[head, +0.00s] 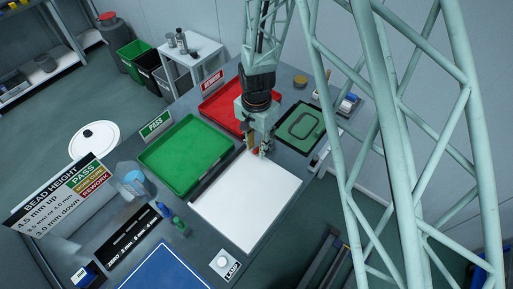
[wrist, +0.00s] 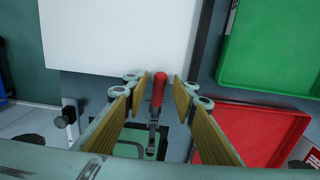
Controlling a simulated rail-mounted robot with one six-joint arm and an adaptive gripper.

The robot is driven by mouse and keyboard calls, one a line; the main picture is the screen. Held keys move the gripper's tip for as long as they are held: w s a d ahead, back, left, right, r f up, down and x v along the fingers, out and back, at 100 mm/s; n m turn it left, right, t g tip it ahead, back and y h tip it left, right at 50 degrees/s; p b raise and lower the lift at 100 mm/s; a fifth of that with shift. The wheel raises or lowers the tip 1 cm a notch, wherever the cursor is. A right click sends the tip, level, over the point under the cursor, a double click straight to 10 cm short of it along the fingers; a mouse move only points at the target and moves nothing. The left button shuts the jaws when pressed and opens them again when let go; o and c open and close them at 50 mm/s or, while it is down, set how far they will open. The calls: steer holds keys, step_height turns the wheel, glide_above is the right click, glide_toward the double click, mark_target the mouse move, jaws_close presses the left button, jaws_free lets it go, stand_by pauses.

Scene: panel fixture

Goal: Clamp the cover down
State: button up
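A green cover (head: 300,122) with a dark rounded outline lies in the fixture, right of my gripper in the head view. Part of it shows low in the wrist view (wrist: 128,150), partly hidden by my fingers and the clamp. A toggle clamp with a red handle (wrist: 158,90) stands at its edge, and its metal arm reaches over the green area. My gripper (head: 260,150) is low over the fixture. In the wrist view my gripper (wrist: 155,84) is open, with one finger on each side of the red handle and visible gaps. I cannot tell whether the clamp presses on the cover.
A white panel (head: 245,200) lies in front of the gripper. A green tray (head: 187,155) and a red tray (head: 221,105) stand to the left, with PASS and REWORK signs. A black knob (wrist: 68,112) sits left of the fingers.

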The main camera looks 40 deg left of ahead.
steer(key=shift+f, duration=0.45)
jaws_close()
